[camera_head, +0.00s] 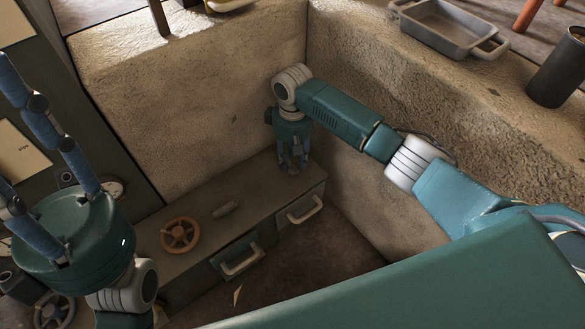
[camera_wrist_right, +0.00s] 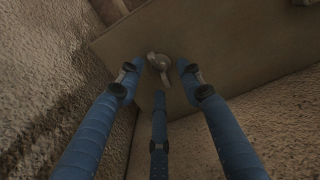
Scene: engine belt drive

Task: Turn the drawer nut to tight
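The drawer nut (camera_wrist_right: 160,63) is a small grey winged piece on the flat cabinet top (camera_wrist_right: 225,45). In the right wrist view it lies just beyond my right gripper (camera_wrist_right: 158,85), between the spread blue fingers. The fingers are open and look apart from the nut. In the head view my right gripper (camera_head: 292,165) points down over the far right end of the cabinet and hides the nut there. My left gripper (camera_head: 45,130) is at the left, its blue fingers raised and spread open, with nothing between them.
The cabinet top also carries an orange-brown handwheel (camera_head: 180,235) and a small grey cylinder (camera_head: 225,209). Drawers with light handles (camera_head: 304,209) and (camera_head: 241,261) face front. Rough stone walls (camera_head: 370,110) close in behind and right. A metal tray (camera_head: 450,28) and dark canister (camera_head: 558,68) stand on the right ledge.

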